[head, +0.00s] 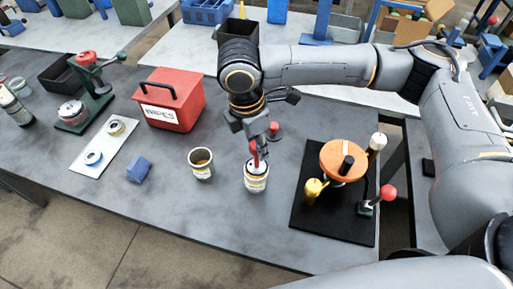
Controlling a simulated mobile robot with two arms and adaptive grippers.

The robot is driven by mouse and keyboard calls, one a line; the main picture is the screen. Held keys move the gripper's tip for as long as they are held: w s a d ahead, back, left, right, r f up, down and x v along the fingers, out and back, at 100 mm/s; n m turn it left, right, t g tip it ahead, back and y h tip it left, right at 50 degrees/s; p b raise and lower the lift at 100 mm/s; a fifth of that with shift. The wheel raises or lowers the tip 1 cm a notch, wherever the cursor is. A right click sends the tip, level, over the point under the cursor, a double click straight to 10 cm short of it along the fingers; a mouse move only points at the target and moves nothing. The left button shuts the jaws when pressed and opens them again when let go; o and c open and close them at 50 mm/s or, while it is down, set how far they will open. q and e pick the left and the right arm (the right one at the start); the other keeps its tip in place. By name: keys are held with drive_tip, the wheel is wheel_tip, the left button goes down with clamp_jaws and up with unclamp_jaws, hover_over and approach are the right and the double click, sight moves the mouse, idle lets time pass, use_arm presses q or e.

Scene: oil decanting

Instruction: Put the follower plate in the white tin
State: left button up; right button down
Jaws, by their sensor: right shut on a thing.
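My right gripper (259,144) points down above a white tin (256,184) with a yellow band, near the middle of the table. It is shut on a thin red handle (254,155), which looks like that of the follower plate. The handle reaches down to the tin's mouth. The plate itself is hard to make out; a dark grey surface shows in the mouth, and I cannot tell how deep it sits. My left gripper is not in view.
A black mat (308,224) with an orange-wheeled device (344,160) lies right of the tin. A red wipes box (171,100), blue block (139,169), white tray (91,168) and green press (97,104) stand left. The table front is clear.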

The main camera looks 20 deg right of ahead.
sight(256, 153)
drive_tip(key=shift+w+f, duration=0.2)
drive_tip(key=shift+f, duration=0.05)
drive_tip(key=f, duration=0.1)
drive_tip(key=f+p, duration=0.1)
drive_tip(key=f, duration=0.1)
drive_tip(key=shift+w+d, duration=0.1)
drive_tip(key=shift+w, duration=0.2)
drive_tip(key=shift+f, duration=0.4)
drive_tip(key=shift+f, duration=0.1)
drive_tip(key=c, duration=1)
unclamp_jaws()
drive_tip(key=r, duration=0.4)
drive_tip(key=a+r+b, duration=0.1)
drive_tip(key=r, duration=0.3)
drive_tip(key=r+b, duration=0.1)
drive_tip(key=r, duration=0.3)
drive_tip(key=shift+s+a+r, duration=0.1)
drive_tip(key=shift+s+a, duration=0.1)
drive_tip(key=shift+a, duration=0.2)
